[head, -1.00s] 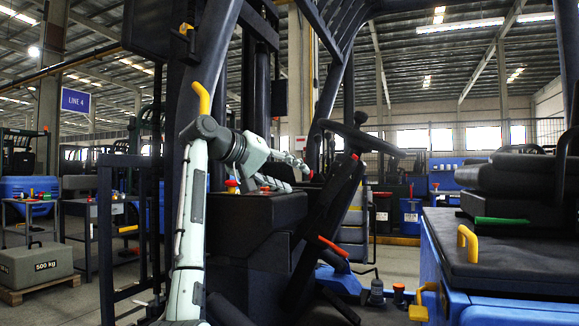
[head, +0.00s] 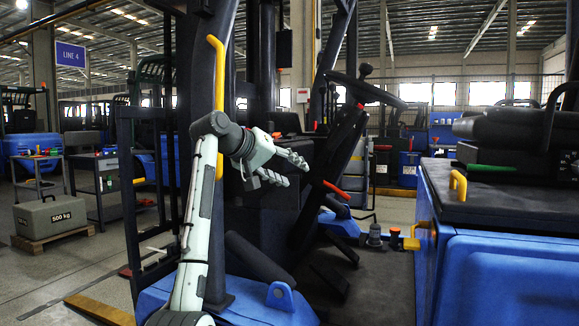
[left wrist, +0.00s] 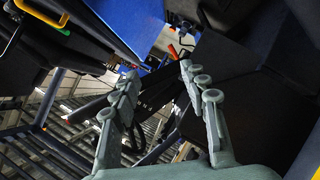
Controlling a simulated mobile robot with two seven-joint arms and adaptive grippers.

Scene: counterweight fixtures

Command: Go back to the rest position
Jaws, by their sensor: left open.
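My left gripper (head: 298,174) is at the end of the pale arm that rises from the bottom of the head view. Its two fingers are spread and hold nothing. They point right, in front of the forklift's dark cab front and below the steering wheel (head: 368,90). In the left wrist view the open fingers (left wrist: 158,71) show with an empty gap between their tips. My right gripper is in neither view.
The forklift's yellow grab handle (head: 217,70) and dark mast post stand close behind my arm. The blue body (head: 490,270) and seat are at right. A grey 500 kg weight (head: 50,216) rests on a pallet at left. Open floor lies at lower left.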

